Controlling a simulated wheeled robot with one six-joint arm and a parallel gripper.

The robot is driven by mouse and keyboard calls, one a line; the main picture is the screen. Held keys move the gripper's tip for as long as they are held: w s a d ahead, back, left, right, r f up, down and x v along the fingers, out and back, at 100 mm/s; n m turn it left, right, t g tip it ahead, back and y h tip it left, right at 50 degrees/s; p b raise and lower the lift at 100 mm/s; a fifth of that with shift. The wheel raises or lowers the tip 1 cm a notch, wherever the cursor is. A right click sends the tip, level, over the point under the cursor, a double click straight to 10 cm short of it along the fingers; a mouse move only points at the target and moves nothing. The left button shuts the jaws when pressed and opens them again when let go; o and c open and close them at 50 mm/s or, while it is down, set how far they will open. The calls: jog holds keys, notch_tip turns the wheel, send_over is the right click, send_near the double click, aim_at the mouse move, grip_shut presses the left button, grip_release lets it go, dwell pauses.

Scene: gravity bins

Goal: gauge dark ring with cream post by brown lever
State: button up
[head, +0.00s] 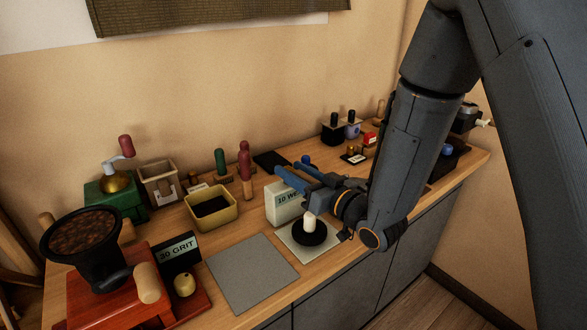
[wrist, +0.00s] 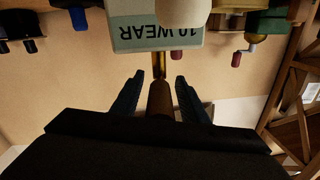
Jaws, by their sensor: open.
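The dark ring (head: 311,238) with an upright cream post (head: 309,221) sits on a pale square plate (head: 292,247) at the front of the counter. My gripper (head: 291,170) is open beside the box, above and behind the ring. In the wrist view a brown lever (wrist: 160,103) on a brass shaft lies between my open fingers (wrist: 159,90), with gaps visible on both sides.
A grey mat (head: 252,272) lies bare left of the plate. A yellow tray (head: 211,221), a "30 GRIT" sign (head: 179,252), a red grinder base (head: 105,290) with a black hopper and a green grinder (head: 117,199) stand further left. Small items (head: 350,127) stand at the back right.

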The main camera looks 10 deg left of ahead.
jog(key=shift+w+a, duration=0.1)
jog(key=shift+a, duration=0.05)
grip_shut()
